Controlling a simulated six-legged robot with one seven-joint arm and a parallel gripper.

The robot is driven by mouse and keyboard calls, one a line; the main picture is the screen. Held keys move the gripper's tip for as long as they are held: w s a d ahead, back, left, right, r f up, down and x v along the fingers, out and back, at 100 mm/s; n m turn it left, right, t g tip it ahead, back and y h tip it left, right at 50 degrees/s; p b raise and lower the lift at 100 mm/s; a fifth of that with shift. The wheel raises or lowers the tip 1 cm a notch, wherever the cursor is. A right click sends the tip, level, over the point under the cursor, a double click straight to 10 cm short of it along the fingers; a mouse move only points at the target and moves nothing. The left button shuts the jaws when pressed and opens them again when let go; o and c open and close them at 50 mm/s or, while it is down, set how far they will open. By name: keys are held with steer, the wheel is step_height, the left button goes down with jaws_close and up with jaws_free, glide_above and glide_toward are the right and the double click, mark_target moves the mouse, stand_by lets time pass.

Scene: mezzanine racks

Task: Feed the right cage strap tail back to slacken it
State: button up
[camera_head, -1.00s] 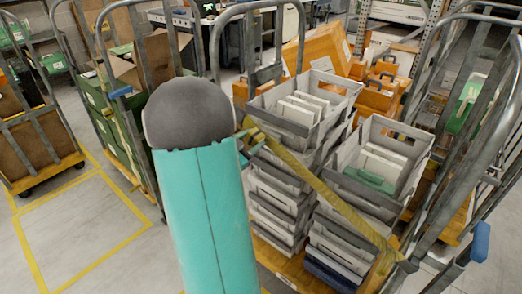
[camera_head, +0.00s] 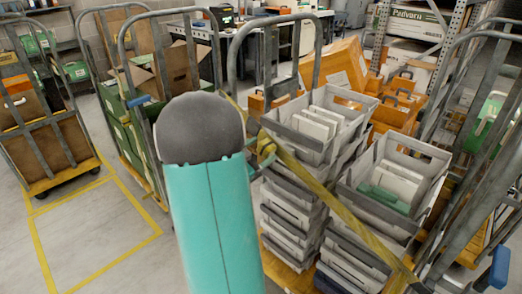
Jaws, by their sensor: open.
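A yellow strap (camera_head: 325,195) runs diagonally across the front of the right cage, from beside my arm down to the lower right. It lies across grey crates in two stacks, the left crate stack (camera_head: 290,133) and the right crate stack (camera_head: 345,185). My teal arm with a grey rounded joint fills the centre and hides the left end of the strap. A small teal piece, which looks like part of my gripper (camera_head: 264,150), shows just right of the arm beside the strap's upper end. My gripper is open; most of it is hidden. I cannot tell whether it touches the strap. The strap tail cannot be made out.
The right cage's metal frame (camera_head: 480,170) rises at the right, with a blue handle (camera_head: 500,266). Orange cases (camera_head: 395,100) stand behind the crates. Another cage with a cardboard box (camera_head: 175,70) and green crates is to the left. Yellow-lined floor (camera_head: 95,235) is clear at lower left.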

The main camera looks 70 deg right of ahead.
steer(key=v, duration=1.2)
steer(key=shift+w+a, duration=0.2)
steer(key=shift+a, duration=0.1)
